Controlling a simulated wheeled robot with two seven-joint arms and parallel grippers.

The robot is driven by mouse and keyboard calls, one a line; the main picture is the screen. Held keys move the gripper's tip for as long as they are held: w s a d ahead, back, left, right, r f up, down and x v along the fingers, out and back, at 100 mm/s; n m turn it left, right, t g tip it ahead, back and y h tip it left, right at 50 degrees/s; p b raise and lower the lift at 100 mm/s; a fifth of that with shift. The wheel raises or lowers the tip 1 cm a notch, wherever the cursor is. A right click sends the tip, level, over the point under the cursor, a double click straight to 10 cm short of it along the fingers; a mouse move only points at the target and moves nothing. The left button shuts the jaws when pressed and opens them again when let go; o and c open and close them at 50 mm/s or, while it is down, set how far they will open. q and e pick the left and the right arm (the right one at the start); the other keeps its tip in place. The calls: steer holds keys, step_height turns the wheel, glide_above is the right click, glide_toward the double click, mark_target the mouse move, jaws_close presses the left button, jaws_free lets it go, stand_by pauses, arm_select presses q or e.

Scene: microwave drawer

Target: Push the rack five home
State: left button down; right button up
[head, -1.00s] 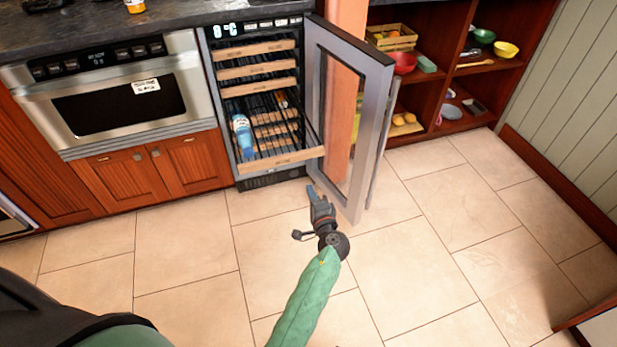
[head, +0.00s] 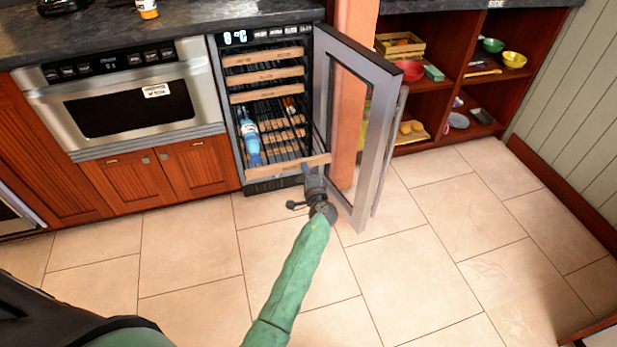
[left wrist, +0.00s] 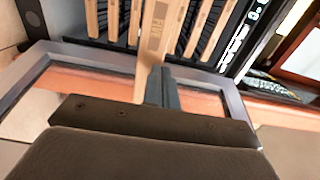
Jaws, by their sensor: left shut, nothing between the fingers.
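The wine cooler (head: 262,190) stands open, with several wood-fronted racks. The lowest visible rack, with its wooden front (head: 285,167), sticks out a little past the upper racks. I cannot tell by a label which one is rack five. A blue bottle (head: 250,138) lies on the racks inside at the left. My left gripper (head: 308,168) is shut and empty, at the right end of that wooden front. In the left wrist view its fingers (left wrist: 161,88) meet or nearly meet a wooden rack front (left wrist: 155,40). My right gripper is not in view.
The cooler's glass door (head: 361,120) stands open just right of my left gripper. A built-in oven (head: 125,100) is at the left, and open shelves (head: 455,95) are at the right. The tiled floor (head: 420,270) in front is clear.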

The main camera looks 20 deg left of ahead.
arm_select(q)
steer(key=shift+w+a, duration=0.15)
steer(key=shift+w, duration=0.1)
steer(key=shift+w+a, duration=0.1)
stand_by(0.3)
